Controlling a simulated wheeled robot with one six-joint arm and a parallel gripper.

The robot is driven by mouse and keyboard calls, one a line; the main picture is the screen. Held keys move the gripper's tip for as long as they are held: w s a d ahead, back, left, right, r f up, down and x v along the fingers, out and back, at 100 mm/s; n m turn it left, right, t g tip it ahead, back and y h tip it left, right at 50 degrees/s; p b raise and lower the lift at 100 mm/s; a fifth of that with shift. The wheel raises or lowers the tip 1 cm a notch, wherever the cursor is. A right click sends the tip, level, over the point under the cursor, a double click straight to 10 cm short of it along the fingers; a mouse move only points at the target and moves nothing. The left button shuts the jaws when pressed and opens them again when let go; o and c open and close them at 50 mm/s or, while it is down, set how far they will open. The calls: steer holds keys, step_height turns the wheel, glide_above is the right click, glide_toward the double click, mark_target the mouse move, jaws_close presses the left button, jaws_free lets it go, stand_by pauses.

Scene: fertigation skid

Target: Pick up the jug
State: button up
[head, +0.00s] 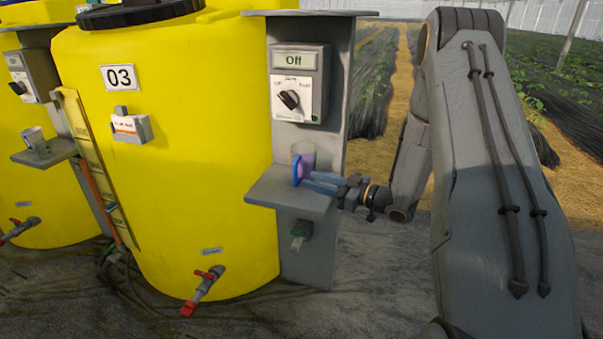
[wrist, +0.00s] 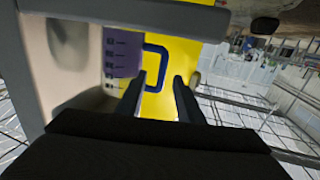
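The jug (head: 305,156) is clear with purple in it and has a blue handle (head: 296,170). It stands upright on the grey shelf (head: 287,200) of tank 03. In the wrist view the jug's marked purple side (wrist: 122,55) and its blue loop handle (wrist: 154,47) show, with yellow tank behind. My gripper (head: 306,182) reaches in from the right at handle height. In the wrist view my gripper (wrist: 160,79) is open, with the handle's near end between the fingertips and a gap on each side. I cannot tell from the head view whether a finger touches the jug.
A control box (head: 298,83) reading "Off" with a rotary knob is above the shelf on a grey panel (head: 338,100). The yellow tank 03 (head: 200,170) stands left of it. A second cup-like vessel (head: 34,138) sits on another shelf at the far left. A red-handled valve (head: 203,290) is low down.

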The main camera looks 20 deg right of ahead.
mark_target(295, 186)
steer(key=shift+s+f+y, duration=0.1)
steer(key=shift+s+y, duration=0.05)
steer(key=shift+y, duration=0.25)
steer(key=shift+x, duration=3.85)
jaws_close()
